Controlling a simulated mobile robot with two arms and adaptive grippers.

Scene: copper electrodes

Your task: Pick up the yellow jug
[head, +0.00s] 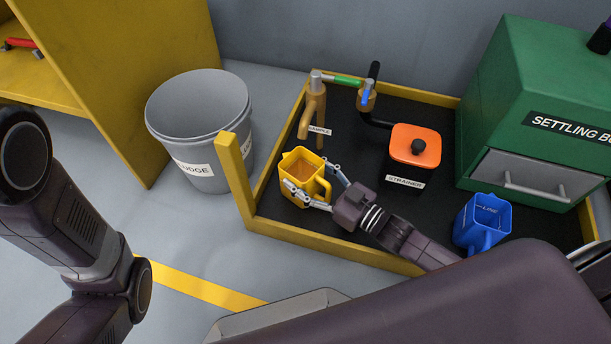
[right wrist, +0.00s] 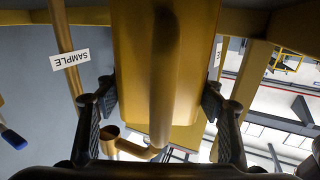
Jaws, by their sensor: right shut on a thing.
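Whether the jug's base touches the tray cannot be told. My left gripper is out of view; only arm links show at the left.
The black tray has a yellow rim (head: 330,247). An orange-lidded strainer (head: 416,143) and a blue jug (head: 484,220) stand to the right. A green settling box (head: 540,90) is behind. A grey bin (head: 198,110) stands left, outside the tray.

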